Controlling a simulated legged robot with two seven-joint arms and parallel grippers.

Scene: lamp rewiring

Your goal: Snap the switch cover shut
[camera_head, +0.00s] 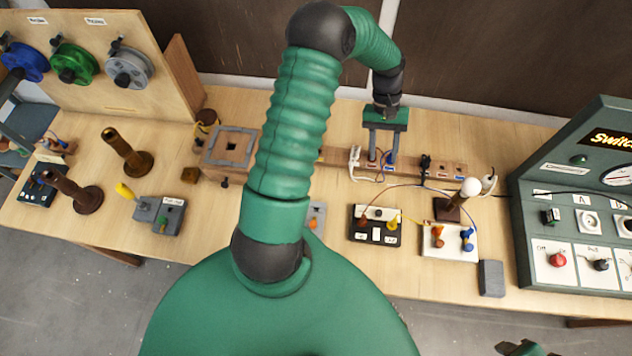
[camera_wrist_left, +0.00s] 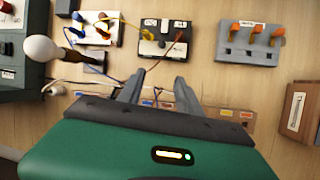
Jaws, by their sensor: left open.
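My left gripper (camera_head: 381,158) is open, its two fingers pointing down at the long wooden strip (camera_head: 408,168) at the back of the table. In the left wrist view the fingers of the left gripper (camera_wrist_left: 159,86) are spread with nothing seen between them but wires and the strip. A black box with a pale top plate (camera_head: 376,213) stands in front of the strip, and it also shows in the left wrist view (camera_wrist_left: 152,48), beyond the fingertips. I cannot tell which part is the switch cover. A green and black part of mine, perhaps the right gripper (camera_head: 525,348), is cut off at the bottom edge.
A white wired block (camera_head: 450,241) and a bulb on a stand (camera_head: 469,188) are right of the black box. A large switch panel (camera_head: 560,225) stands at the right. A grey block with orange levers (camera_wrist_left: 250,45) is beside the box. Spools hang at the far left.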

